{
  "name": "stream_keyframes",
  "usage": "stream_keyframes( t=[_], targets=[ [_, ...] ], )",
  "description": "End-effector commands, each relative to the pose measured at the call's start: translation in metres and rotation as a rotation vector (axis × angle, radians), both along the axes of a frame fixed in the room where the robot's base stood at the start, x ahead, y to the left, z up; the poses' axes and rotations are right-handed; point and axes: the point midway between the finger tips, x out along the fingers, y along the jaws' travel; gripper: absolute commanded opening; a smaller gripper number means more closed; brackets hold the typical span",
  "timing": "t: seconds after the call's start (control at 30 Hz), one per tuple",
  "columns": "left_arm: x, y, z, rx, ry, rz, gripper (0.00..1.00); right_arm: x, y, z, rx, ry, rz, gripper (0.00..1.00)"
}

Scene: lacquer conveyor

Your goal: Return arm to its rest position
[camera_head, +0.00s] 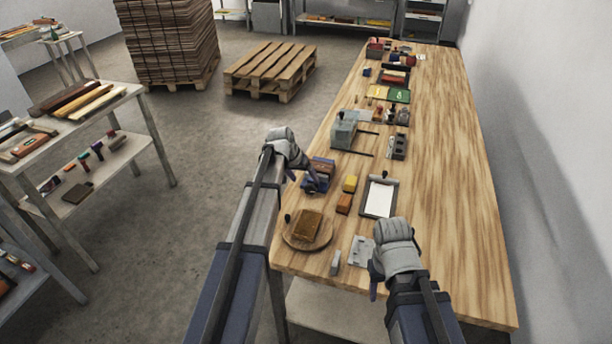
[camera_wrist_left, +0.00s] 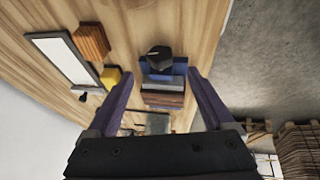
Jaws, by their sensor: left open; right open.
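My left gripper (camera_head: 300,178) is at the left edge of the wooden workbench (camera_head: 450,200), over a small blue and brown item (camera_head: 322,172). In the left wrist view its two purple fingers (camera_wrist_left: 163,100) are spread apart with nothing held between them. That blue and brown item, with a dark knob, shows beyond the fingers (camera_wrist_left: 163,75). My right gripper (camera_head: 376,280) is over the near part of the bench, beside a grey metal plate (camera_head: 361,250). Its fingers are mostly hidden by its wrist, and I see nothing held in it.
A grey machine (camera_head: 344,131) stands farther back. The bench's right side is clear.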

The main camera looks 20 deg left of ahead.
Motion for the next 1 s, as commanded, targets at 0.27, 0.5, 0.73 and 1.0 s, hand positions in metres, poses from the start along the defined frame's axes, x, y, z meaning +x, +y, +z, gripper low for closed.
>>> stream_keyframes(
  t=[0.27,0.5,0.73,1.0],
  targets=[
    [-0.002,0.001,0.004,0.0,0.0,0.0,0.86,0.0,0.0,0.004,0.0,0.0,0.0,0.5],
    [-0.002,0.001,0.004,0.0,0.0,0.0,0.86,0.0,0.0,0.004,0.0,0.0,0.0,0.5],
    [-0.057,-0.057,-0.003,0.034,0.074,-0.07,0.86,0.0,0.0,0.004,0.0,0.0,0.0,0.5],
    [-0.214,-0.156,-0.014,0.18,0.27,-0.226,0.86,0.0,0.0,0.004,0.0,0.0,0.0,0.5]
  ],
)
